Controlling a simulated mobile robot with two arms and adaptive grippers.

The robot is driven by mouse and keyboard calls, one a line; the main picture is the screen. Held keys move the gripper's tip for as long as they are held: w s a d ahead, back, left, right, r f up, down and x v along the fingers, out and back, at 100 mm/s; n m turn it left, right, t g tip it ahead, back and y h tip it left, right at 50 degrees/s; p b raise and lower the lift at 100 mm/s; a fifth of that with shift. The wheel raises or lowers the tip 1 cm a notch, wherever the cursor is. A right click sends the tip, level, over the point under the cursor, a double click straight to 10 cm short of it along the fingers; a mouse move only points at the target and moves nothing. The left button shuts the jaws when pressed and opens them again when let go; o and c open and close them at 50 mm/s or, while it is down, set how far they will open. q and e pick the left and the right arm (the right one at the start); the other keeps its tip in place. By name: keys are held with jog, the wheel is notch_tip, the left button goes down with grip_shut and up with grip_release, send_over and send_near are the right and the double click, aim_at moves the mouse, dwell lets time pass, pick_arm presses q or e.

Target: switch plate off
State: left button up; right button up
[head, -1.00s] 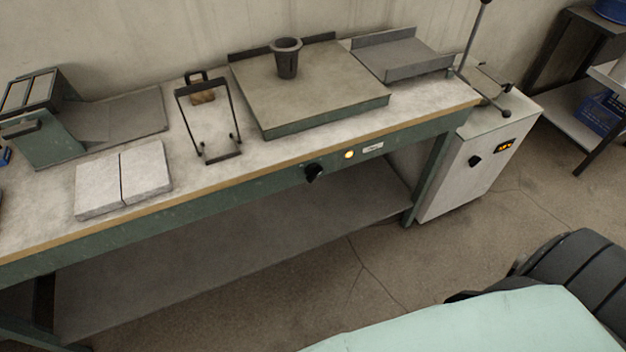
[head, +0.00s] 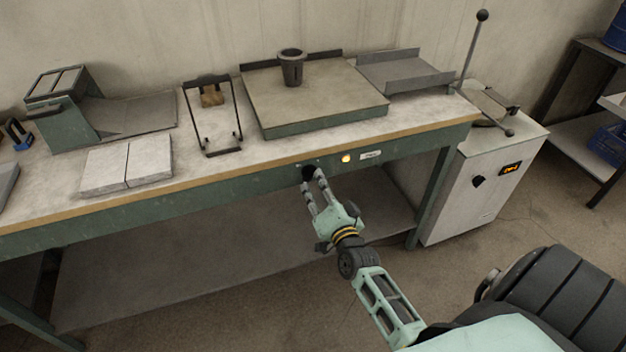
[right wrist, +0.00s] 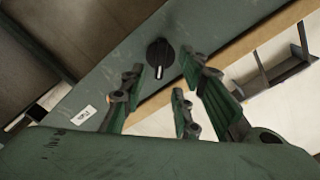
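The hot plate (head: 320,104) is a wide flat slab on the bench with a dark cup (head: 292,68) standing on it. Its black knob (head: 308,172) sits on the bench's green front rail; in the right wrist view the knob (right wrist: 160,53) shows a white pointer line. A small yellow lamp (head: 346,158) is lit beside a white label (head: 370,155). My right gripper (head: 314,182) is at the rail, its fingers open and pointing at the knob. In the right wrist view its fingertips (right wrist: 164,78) are spread with the knob just beyond and between them. My left gripper is not in view.
A wire stand (head: 210,128), pale blocks (head: 127,165) and a sloped metal tray (head: 405,72) are on the bench. A white cabinet (head: 470,200) with a lit display and its own black knob stands right of the bench. The lower shelf (head: 200,250) is bare.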

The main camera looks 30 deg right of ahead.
aim_at(313, 176)
jog(key=x, duration=0.2)
jog(key=shift+w, duration=0.35)
jog(key=shift+w+d, duration=0.15)
jog(key=shift+w, duration=0.2)
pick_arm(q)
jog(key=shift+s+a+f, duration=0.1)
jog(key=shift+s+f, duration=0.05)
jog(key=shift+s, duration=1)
pick_arm(e)
jog(key=shift+w+d, duration=0.1)
jog(key=shift+w, duration=0.2)
jog(key=shift+c, duration=0.5)
jog(key=c, duration=0.5)
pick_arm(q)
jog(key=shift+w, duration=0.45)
pick_arm(e)
grip_shut()
